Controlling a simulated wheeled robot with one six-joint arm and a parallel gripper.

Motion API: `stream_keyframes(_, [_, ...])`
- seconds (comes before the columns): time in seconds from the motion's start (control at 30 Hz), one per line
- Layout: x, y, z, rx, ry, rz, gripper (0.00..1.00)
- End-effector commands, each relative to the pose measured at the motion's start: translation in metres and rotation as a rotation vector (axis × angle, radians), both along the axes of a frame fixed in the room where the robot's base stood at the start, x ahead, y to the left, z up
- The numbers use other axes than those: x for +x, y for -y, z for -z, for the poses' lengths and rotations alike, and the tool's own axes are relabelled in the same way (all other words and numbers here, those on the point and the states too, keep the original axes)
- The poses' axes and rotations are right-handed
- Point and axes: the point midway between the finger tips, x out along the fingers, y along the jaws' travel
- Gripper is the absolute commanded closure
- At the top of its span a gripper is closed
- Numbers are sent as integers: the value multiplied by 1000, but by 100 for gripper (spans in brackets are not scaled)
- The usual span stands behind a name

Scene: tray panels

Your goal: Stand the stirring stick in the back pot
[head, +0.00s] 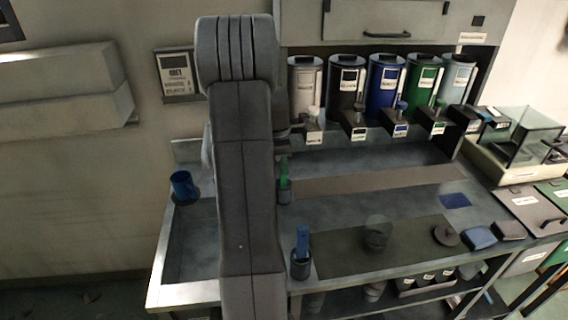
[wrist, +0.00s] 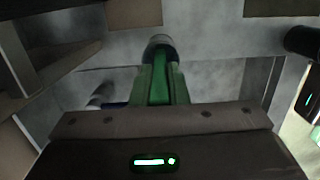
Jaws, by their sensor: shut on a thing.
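A green stirring stick (head: 284,170) shows upright at the back pot (head: 285,195), a small dark pot just right of my arm in the head view. In the wrist view my gripper (wrist: 160,85) is shut on the green stick (wrist: 160,80). The stick's far end meets the round pot (wrist: 158,44); how deep it sits inside I cannot tell. My arm hides the gripper in the head view. A front pot (head: 301,265) holds an upright blue stick (head: 303,241).
A blue cup (head: 183,185) stands at the counter's left. Several labelled canisters (head: 387,85) with spouts line the back. A clear cup (head: 377,233) stands on the dark mat (head: 340,256), near a dark round lid (head: 446,235). The middle strip of counter is free.

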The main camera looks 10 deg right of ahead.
Motion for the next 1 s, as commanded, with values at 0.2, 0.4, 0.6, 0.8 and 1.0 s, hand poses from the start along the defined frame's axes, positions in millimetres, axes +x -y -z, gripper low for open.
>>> stream_keyframes(0.2, [0,0,0,0,2,0,100])
stream_keyframes(0.4, [0,0,3,0,2,0,78])
stream_keyframes(0.6, [0,0,3,0,2,0,64])
stream_keyframes(0.8, [1,0,0,-1,3,0,64])
stream_keyframes(1.0, [2,-3,-26,-1,8,-1,64])
